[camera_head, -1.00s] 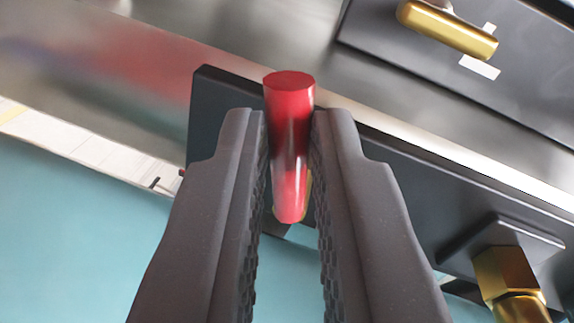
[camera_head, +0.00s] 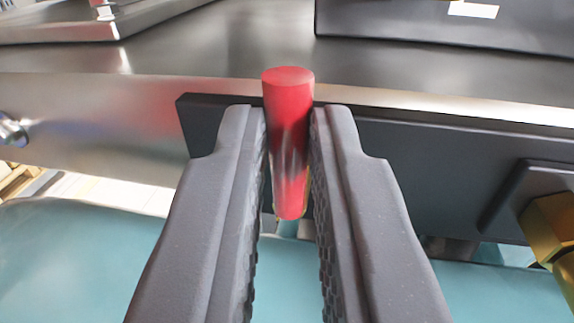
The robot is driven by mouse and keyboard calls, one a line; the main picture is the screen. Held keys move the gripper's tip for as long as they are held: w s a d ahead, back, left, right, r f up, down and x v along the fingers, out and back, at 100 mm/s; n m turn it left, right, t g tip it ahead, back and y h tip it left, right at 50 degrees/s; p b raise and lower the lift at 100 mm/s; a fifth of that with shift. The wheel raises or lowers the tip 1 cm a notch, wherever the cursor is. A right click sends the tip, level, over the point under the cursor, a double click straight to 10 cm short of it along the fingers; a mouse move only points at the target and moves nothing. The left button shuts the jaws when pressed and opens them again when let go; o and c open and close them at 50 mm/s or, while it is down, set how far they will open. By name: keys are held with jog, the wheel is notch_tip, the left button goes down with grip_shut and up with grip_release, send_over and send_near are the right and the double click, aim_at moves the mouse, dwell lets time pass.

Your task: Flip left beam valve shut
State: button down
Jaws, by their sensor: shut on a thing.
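A red cylindrical handle (camera_head: 288,105), which looks like the valve's lever, stands between the two fingers of my gripper (camera_head: 289,150). The fingers are shut on it, one on each side, and its flat top end sticks out beyond the fingertips. Its lower end shows between the textured pads. Behind it is a dark plate (camera_head: 430,165) on the front face of a metal beam. The handle's joint with the plate is hidden by my fingers.
A brass hex fitting (camera_head: 552,225) sits on the dark plate at the right. A metal beam top (camera_head: 230,55) runs across behind, with a dark panel (camera_head: 440,30) at the upper right. A teal surface (camera_head: 70,260) lies below. A round metal knob (camera_head: 12,130) is at the far left.

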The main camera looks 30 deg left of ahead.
jog(key=shift+f, duration=0.2)
jog(key=c, duration=1.5)
grip_release()
jog(key=shift+w+a, duration=0.1)
jog(key=shift+w, duration=0.05)
jog(key=shift+o, duration=0.2)
jog(key=shift+r, duration=0.1)
jog(key=shift+s, duration=0.25)
jog(key=v, duration=1.3)
jog(key=shift+s+d+b, duration=0.2)
jog(key=shift+b, duration=0.15)
